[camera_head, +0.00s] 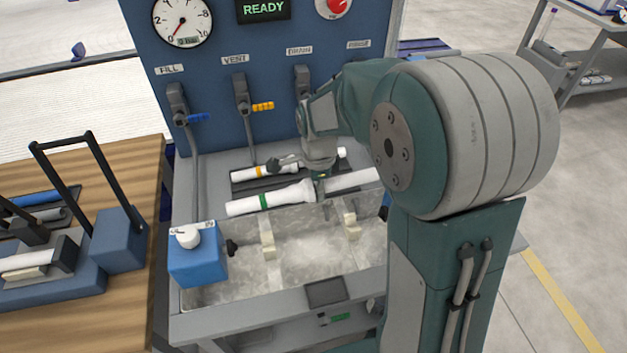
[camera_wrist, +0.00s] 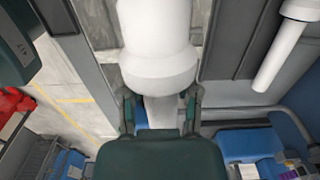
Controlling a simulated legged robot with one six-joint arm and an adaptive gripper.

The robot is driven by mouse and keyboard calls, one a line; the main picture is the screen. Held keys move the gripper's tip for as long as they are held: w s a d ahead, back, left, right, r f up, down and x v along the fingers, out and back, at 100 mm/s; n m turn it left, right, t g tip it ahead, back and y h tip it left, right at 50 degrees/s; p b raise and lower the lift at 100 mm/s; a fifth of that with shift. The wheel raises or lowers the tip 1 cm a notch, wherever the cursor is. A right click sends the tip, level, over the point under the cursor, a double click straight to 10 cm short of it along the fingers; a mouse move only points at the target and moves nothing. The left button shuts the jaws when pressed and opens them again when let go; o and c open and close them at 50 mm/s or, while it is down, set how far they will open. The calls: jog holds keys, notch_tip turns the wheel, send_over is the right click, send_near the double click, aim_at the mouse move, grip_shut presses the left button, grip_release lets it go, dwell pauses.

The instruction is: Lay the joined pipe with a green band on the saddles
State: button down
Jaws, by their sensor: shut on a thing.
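The joined white pipe with a green band (camera_head: 243,204) lies crosswise near the back edge of the trough, with a wider socket near its middle. My gripper (camera_head: 319,180) is shut on it just right of the socket and partly hides it. In the wrist view, the white pipe (camera_wrist: 157,40) runs between the fingers of my gripper (camera_wrist: 160,108). Two cream saddles, the left saddle (camera_head: 268,241) and the right saddle (camera_head: 351,226), stand in the trough, in front of and apart from the pipe. The pipe's exact height is hard to tell.
A white pipe with an orange band (camera_head: 272,171) lies on a dark tray behind. A blue box with a white knob (camera_head: 194,266) sits at the trough's left end. The blue panel (camera_head: 220,60) with valve levers rises behind. A wooden bench (camera_head: 130,185) stands left.

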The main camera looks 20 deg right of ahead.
jog(key=shift+s+r, duration=0.15)
jog(key=shift+s, duration=0.15)
notch_tip(320, 180, down, 11)
jog(key=s, duration=0.2)
jog(key=shift+s+d+r+y, duration=0.2)
jog(key=shift+s+d+y, duration=0.1)
jog(key=shift+s, duration=0.1)
jog(key=shift+f, duration=0.1)
dwell(0.7)
jog(key=shift+c, duration=1.3)
grip_release()
